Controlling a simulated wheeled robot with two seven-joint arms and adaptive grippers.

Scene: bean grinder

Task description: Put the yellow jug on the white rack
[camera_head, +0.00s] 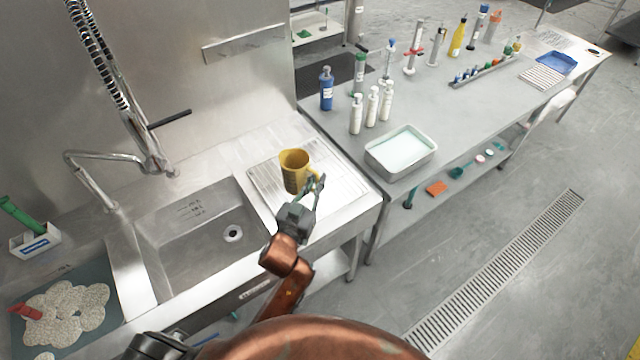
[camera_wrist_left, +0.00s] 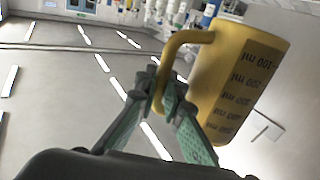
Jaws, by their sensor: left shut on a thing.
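The yellow jug (camera_head: 294,172) is upright over the ribbed white rack (camera_head: 345,180) to the right of the sink in the head view. I cannot tell whether its base touches the rack. My left gripper (camera_head: 316,186) is at the jug's right side, shut on its handle. In the left wrist view the green-padded fingers of the left gripper (camera_wrist_left: 164,92) close around the handle of the jug (camera_wrist_left: 232,85), whose side shows dark volume marks. My right gripper is not in view.
A side table holds a white tub (camera_head: 400,150), white bottles (camera_head: 371,108) and a blue bottle (camera_head: 326,90). Ribbed surface around the jug is clear.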

